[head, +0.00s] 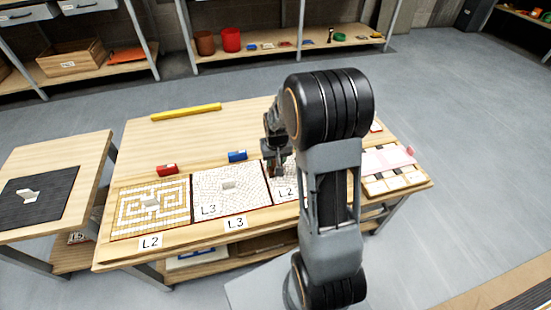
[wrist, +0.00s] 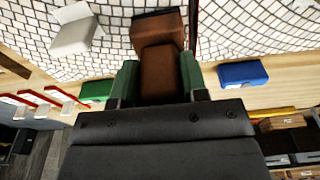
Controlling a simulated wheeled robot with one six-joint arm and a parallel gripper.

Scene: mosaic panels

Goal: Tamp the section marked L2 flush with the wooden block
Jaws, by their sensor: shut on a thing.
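My gripper (head: 277,165) is over the right-hand mosaic panel. In the wrist view my gripper (wrist: 158,80) has its green fingers shut on a brown wooden block (wrist: 160,75), which has a wider, dark-edged foot. The foot is over pale mosaic; I cannot tell whether it touches. The right-hand section, marked L2 (head: 286,192), is pale mosaic partly hidden by my arm. The middle panel (head: 205,178) is marked L3. A left yellow-and-white maze panel (head: 122,222) has an L2 card (head: 150,242) in front. A pale raised piece (wrist: 75,32) shows in the wrist view.
A red block (head: 167,169) and a blue block (head: 237,155) stand behind the panels. A yellow bar (head: 186,112) lies at the back. A pink-topped panel (head: 385,160) is at the right. A side table (head: 80,155) stands left. The table's back is mostly clear.

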